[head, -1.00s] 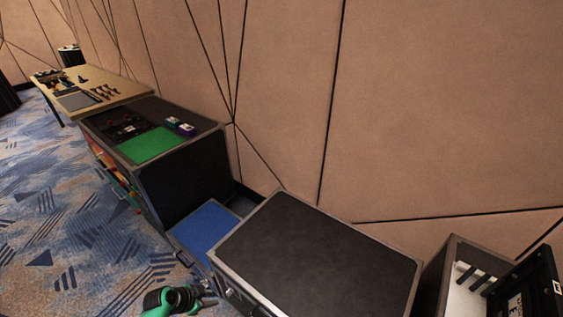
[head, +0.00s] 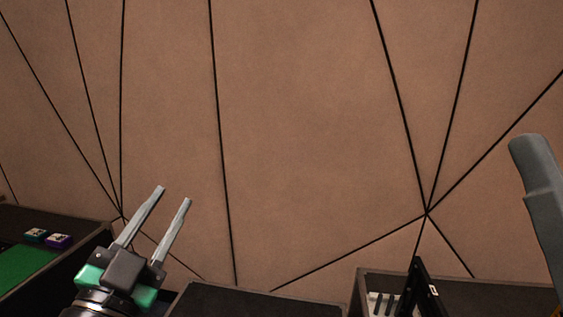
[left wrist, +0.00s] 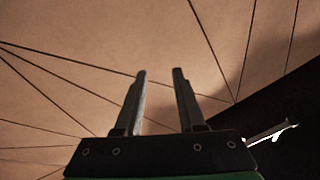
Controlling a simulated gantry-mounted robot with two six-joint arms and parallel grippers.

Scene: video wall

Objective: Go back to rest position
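My left gripper (head: 174,194) shows in the lower left of the head view, raised in front of the wall, with its two grey fingers apart. In the left wrist view its fingers (left wrist: 160,73) stand apart with nothing between them, and only the wall is behind them. A grey piece at the right edge of the head view may be part of my right arm, but its fingers cannot be made out.
A brown panelled wall (head: 300,130) with dark seams fills most of the head view. A dark case top (head: 262,302) is at the bottom middle. A case with a green mat (head: 22,268) and small boxes (head: 58,241) is at left. An open case (head: 450,290) is at lower right.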

